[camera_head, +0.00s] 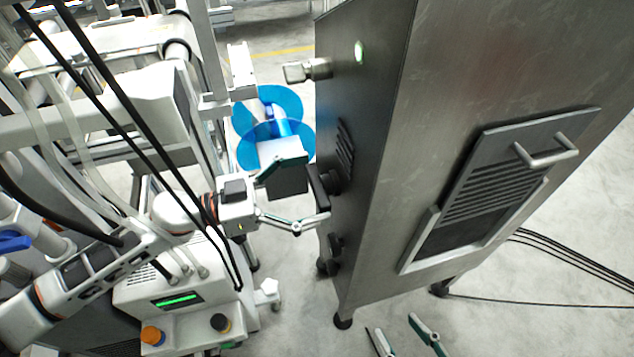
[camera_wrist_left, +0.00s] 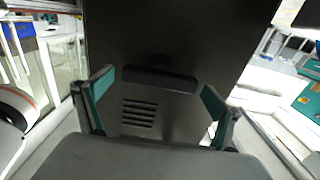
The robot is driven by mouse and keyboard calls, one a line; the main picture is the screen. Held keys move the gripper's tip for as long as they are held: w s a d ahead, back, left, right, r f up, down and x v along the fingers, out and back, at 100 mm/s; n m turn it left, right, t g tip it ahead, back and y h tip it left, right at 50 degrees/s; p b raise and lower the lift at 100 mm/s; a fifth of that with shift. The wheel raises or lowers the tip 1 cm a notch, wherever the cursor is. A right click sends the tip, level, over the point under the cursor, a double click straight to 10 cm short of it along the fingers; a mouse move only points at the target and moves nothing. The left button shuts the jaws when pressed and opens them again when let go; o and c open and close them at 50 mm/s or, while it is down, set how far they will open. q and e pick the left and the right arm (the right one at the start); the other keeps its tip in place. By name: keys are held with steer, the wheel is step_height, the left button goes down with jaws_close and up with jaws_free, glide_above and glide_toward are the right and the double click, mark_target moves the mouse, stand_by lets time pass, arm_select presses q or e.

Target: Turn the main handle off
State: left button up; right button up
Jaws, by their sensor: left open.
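The main handle appears to be a black bar (camera_head: 318,187) on a dark mount, standing out from the left face of a metal cabinet (camera_head: 372,130). In the left wrist view the black bar (camera_wrist_left: 160,77) lies roughly level across the cabinet face. My left gripper (camera_head: 315,190) is open, its fingertips close to the bar, one on the far side and one on the near side. In the wrist view the fingers stand beyond both ends of the bar; contact cannot be told. My right gripper (camera_head: 393,325) shows only its two spread fingers at the bottom edge, open and empty.
A metal latch (camera_head: 305,70), a green light (camera_head: 359,51), a vent (camera_head: 345,148) and a lower black knob (camera_head: 335,245) are on the cabinet. Blue reels (camera_head: 262,110) stand behind my left gripper. Cables (camera_head: 570,258) run over the floor at right.

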arm_select(q)
steer(key=shift+w+d, duration=0.15)
steer(key=shift+d, duration=0.4)
steer(key=c, duration=1.1)
